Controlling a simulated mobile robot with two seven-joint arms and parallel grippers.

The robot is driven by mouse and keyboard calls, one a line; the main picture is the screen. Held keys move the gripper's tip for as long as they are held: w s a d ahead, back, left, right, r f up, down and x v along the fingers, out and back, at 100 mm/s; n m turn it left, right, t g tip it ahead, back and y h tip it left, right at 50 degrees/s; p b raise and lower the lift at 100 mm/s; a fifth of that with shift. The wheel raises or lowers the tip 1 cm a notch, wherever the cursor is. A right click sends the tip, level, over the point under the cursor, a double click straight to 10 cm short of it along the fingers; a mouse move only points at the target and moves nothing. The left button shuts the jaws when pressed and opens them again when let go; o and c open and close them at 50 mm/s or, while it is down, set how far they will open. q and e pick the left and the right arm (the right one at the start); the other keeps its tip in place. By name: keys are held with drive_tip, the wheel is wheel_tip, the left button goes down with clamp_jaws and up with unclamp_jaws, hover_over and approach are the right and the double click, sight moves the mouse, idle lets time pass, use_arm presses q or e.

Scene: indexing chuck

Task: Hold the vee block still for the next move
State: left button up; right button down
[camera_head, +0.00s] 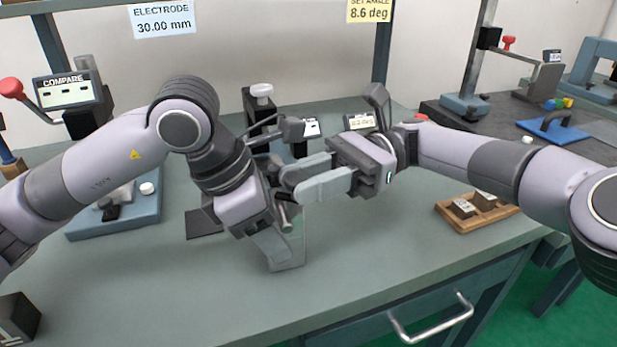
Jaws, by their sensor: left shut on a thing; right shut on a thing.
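My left gripper (287,250) reaches down over the middle of the bench. It is shut on a small metal part mostly hidden by its pale fingers. A short dark metal rod (286,216) shows beside these fingers. My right gripper (292,184) comes in from the right, just above and behind the left one. It is shut on a dark part (273,168) whose shape is mostly covered by its pale fingers. I cannot make out the vee block for certain, nor which gripper touches it. The two grippers are very close together, and I cannot tell whether they touch.
A dark fixture with a silver knob (262,91) stands behind the grippers. A blue-based device (125,223) is at left, a dark block (17,319) at front left. A wooden tray (451,217) with small blocks lies at right. The front middle of the bench (190,300) is clear.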

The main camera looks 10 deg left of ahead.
drive_tip(key=shift+w+d, duration=0.1)
idle(0.4)
drive_tip(key=c, duration=1.1)
unclamp_jaws()
